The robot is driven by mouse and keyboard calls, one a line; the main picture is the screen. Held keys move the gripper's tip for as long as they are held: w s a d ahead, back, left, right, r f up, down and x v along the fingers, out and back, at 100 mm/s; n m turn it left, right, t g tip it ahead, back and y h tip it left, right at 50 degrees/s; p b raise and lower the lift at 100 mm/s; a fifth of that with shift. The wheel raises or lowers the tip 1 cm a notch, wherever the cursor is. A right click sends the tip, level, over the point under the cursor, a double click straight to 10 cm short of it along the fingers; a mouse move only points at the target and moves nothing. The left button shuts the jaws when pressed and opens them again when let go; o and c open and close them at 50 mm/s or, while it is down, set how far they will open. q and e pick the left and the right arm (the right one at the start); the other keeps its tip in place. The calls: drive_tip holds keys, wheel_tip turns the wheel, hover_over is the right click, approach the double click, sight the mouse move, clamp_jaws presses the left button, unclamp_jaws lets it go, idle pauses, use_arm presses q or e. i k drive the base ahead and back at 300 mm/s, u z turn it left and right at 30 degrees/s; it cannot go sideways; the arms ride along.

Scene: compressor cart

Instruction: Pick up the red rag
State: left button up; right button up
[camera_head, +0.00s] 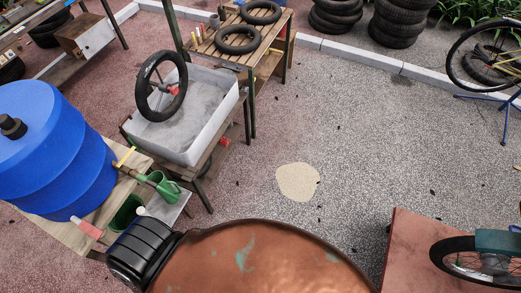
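I cannot make out a clear red rag. A small red item (224,141) shows at the side of the stand under the grey tub, too small to identify. Another small red item (173,91) shows at the wheel (147,84) that stands upright in the tub. A pinkish-red piece with a pale end (87,228) lies at the edge of the wooden stand by the blue barrel. Neither of my grippers is in view.
A large copper-coloured rounded body (250,258) with a black ribbed part (140,252) fills the bottom. The blue barrel (50,150), green watering can (165,187) and grey tub (215,112) stand left. A reddish platform (408,248) is lower right. The middle paving is open.

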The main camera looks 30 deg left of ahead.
sight(223, 141)
drive_tip(key=z, duration=0.3)
drive_tip(key=i, duration=2.1)
drive_tip(key=u, duration=1.45)
drive_tip(key=i, duration=0.9)
drive_tip(key=u, duration=1.35)
drive_tip(key=i, duration=0.25)
drive_tip(key=u, duration=0.1)
